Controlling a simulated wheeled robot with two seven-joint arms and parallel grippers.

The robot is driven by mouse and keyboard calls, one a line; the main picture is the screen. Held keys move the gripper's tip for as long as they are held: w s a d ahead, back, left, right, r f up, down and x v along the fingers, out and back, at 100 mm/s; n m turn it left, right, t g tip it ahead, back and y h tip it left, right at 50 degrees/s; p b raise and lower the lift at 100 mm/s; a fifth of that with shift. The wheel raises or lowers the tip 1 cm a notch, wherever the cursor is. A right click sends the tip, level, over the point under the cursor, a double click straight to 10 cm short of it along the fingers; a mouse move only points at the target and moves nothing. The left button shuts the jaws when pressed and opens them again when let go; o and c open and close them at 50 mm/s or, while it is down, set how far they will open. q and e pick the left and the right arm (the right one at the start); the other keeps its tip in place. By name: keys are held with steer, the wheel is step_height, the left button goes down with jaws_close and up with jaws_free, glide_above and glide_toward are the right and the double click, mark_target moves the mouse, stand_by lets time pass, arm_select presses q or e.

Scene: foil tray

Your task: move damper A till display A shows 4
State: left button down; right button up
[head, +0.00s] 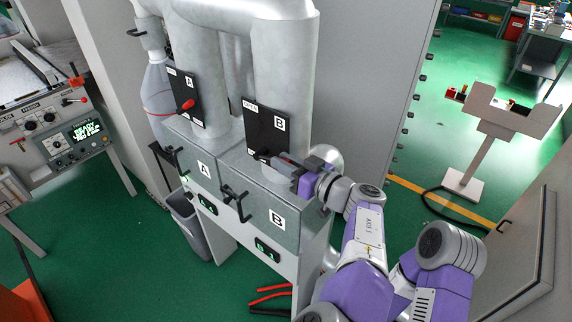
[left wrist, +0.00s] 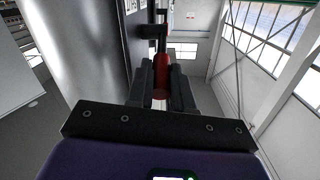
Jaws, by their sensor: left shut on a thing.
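Damper A has a black plate (head: 182,92) on the left duct, with a red-knobbed lever (head: 187,105) standing free. Damper B's black plate (head: 265,126) is on the right duct. My left gripper (head: 282,162) is at the lower part of plate B, shut on damper B's lever, which it mostly hides. In the left wrist view the fingers close around a red handle (left wrist: 161,76). Display A (head: 207,204) is a small green-lit panel below the box marked A; its digits are too small to read. Display B (head: 267,250) sits below the box marked B.
Grey boxes A (head: 191,150) and B (head: 256,188) carry black front handles. A grey bin (head: 187,222) stands below box A. A control console (head: 62,137) is at the left, a pedestal (head: 478,145) at the right.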

arm_select(q)
steer(key=shift+w+a+r+g+h, duration=0.1)
steer(key=shift+a+r+g+h, duration=0.05)
steer(key=shift+r+g+h, duration=0.2)
steer(key=shift+w+a+r+g+h, duration=0.1)
steer(key=shift+r+g+h, duration=0.15)
steer(key=shift+r+h, duration=0.15)
steer(key=shift+w+a+r+g+h+p, duration=0.15)
steer(key=shift+a+r+g+h+p, duration=0.1)
steer(key=shift+r+g+h+p, duration=0.25)
steer(key=c, duration=1.3)
jaws_free()
steer(key=v, duration=0.7)
steer(key=shift+s+d+b, duration=0.25)
steer(key=shift+b, duration=0.15)
